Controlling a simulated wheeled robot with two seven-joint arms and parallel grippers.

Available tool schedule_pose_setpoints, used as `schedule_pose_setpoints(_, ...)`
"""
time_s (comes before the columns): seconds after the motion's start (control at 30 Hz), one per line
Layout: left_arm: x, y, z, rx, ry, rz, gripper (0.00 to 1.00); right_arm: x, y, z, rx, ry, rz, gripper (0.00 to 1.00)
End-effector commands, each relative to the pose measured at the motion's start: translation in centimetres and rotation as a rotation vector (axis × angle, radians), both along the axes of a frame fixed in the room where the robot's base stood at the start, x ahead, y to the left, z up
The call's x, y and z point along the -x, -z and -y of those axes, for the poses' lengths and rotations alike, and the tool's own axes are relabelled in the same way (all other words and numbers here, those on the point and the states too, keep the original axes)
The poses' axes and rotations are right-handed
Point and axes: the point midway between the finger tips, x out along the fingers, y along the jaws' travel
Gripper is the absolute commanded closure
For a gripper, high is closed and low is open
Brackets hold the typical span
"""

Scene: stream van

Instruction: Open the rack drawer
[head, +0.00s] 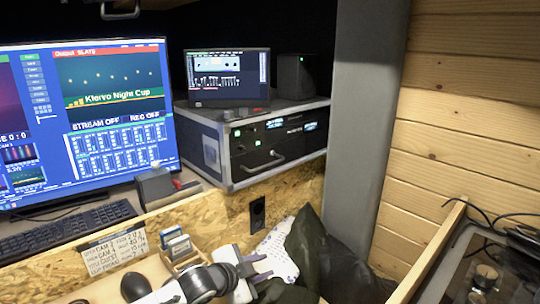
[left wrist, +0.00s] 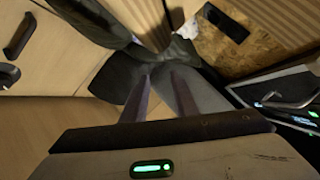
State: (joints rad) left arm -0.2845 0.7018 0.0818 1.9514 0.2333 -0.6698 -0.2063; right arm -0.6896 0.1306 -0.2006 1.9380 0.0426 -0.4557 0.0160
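The rack unit (head: 278,140) is a black-fronted panel in a silver-edged case, with lit green buttons and small displays. The rack drawer's handle (head: 264,166) is a curved metal bar low on this front; the drawer looks shut. In the left wrist view the handle (left wrist: 290,103) shows at the right edge. My left gripper (head: 258,268) is below the rack in the head view, apart from the handle. In the left wrist view its two fingers (left wrist: 165,80) are parted with nothing between them. My right gripper is not in view.
A wooden desk edge (head: 215,205) with a wall socket (head: 257,214) runs below the rack. A grey pillar (head: 362,110) stands right of it. Dark bags (head: 345,262) fill the corner below. A monitor (head: 90,120), keyboard (head: 60,235) and card box (head: 178,248) are left.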

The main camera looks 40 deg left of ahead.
Motion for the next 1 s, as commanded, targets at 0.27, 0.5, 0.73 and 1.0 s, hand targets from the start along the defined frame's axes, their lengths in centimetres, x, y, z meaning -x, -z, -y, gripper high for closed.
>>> schedule_pose_setpoints(0.27, -6.1, -17.4, -9.6, -0.25, -0.009, 0.211, 0.74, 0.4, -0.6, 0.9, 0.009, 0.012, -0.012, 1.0)
schedule_pose_setpoints(0.5, -7.2, -21.4, -11.5, -0.3, -0.014, 0.262, 0.74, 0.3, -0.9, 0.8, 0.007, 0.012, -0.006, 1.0)
schedule_pose_setpoints(0.73, -9.5, -21.0, -12.0, -0.298, -0.015, 0.263, 0.74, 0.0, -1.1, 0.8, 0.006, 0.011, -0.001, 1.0)
schedule_pose_setpoints(1.0, -13.3, -20.1, -13.1, -0.295, -0.017, 0.262, 0.74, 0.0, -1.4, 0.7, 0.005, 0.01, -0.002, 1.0)
